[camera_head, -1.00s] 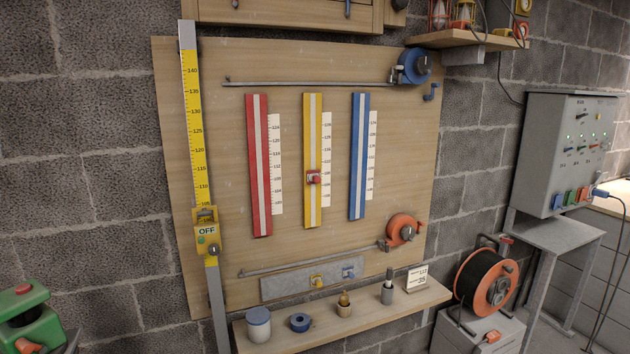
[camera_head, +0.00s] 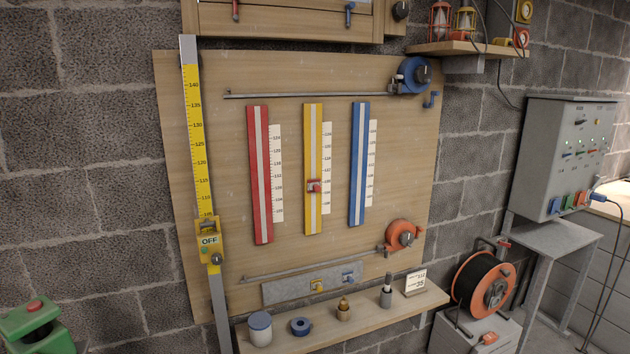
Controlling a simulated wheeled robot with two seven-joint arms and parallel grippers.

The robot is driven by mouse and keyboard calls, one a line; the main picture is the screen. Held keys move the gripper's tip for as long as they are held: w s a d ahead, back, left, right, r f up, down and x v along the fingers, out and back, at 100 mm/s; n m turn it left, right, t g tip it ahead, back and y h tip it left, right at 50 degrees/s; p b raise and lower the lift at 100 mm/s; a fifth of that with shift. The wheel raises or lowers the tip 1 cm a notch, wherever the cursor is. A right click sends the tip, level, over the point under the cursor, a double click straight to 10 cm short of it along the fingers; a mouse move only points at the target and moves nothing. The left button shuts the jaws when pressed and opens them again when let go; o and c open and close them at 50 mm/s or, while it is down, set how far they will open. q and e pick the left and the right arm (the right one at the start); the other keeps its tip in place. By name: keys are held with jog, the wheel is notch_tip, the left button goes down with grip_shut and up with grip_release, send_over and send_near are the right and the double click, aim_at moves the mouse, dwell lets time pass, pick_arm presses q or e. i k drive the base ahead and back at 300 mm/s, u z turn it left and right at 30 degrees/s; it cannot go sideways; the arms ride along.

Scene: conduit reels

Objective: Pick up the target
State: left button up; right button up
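Nothing in view is plainly marked as the target. A wooden shelf (camera_head: 375,318) below the board holds several small things. They are a pale jar with a blue lid (camera_head: 260,328), a blue ring (camera_head: 300,326), a small brass-coloured piece (camera_head: 343,311), a grey cylinder with a dark top (camera_head: 386,297) and a white card (camera_head: 415,281) reading 112 and 35. The card's small print is too small to read. Neither of my grippers is in view.
The wooden board (camera_head: 230,80) carries red (camera_head: 259,175), yellow (camera_head: 312,208) and blue (camera_head: 357,165) strips, and a yellow scale (camera_head: 195,135) marked OFF. An orange cable reel (camera_head: 487,283), a grey control box (camera_head: 560,155) and a green red-buttoned box (camera_head: 35,322) stand around it.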

aim_at(314, 186)
jog(key=z, duration=0.45)
jog(key=i, duration=2.1)
jog(key=u, duration=0.75)
